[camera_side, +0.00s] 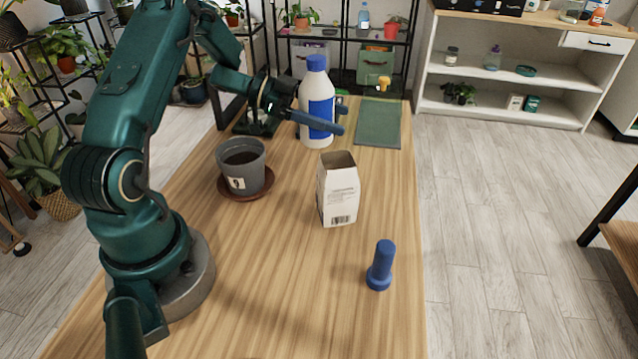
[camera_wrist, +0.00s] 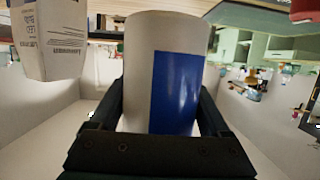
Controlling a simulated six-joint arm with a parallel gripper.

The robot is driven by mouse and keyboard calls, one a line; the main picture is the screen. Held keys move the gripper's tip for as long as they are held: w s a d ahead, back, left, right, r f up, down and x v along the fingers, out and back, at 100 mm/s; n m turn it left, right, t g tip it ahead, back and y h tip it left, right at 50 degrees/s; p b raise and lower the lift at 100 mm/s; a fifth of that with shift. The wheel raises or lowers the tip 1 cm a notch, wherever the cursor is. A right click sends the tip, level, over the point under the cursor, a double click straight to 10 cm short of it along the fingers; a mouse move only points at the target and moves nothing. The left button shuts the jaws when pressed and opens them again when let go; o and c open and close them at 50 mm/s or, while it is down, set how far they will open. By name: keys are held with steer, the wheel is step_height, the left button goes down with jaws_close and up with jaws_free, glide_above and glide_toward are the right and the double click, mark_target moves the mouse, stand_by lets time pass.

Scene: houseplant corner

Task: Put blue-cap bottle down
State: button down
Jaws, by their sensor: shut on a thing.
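The blue-cap bottle (camera_side: 317,92) is white with a blue label and stands upright at the far part of the wooden table, left of the green mat (camera_side: 378,125). My gripper (camera_side: 337,117) is shut on it, with fingers around its lower body. In the wrist view the bottle (camera_wrist: 140,65) fills the middle between the two fingers (camera_wrist: 162,100). I cannot tell whether its base touches the table.
A grey soil-filled pot (camera_side: 241,160) sits on a brown saucer (camera_side: 262,188) left of the bottle. An open white carton (camera_side: 338,193) stands nearer, also in the wrist view (camera_wrist: 52,45). The mat looks clear.

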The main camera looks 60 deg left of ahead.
steer(key=shift+w+d+f, duration=0.7)
steer(key=shift+d+f, duration=0.05)
steer(key=shift+d, duration=0.05)
steer(key=shift+f, duration=1.85)
steer(key=shift+f, duration=0.2)
jaws_free()
steer(key=shift+r, duration=0.1)
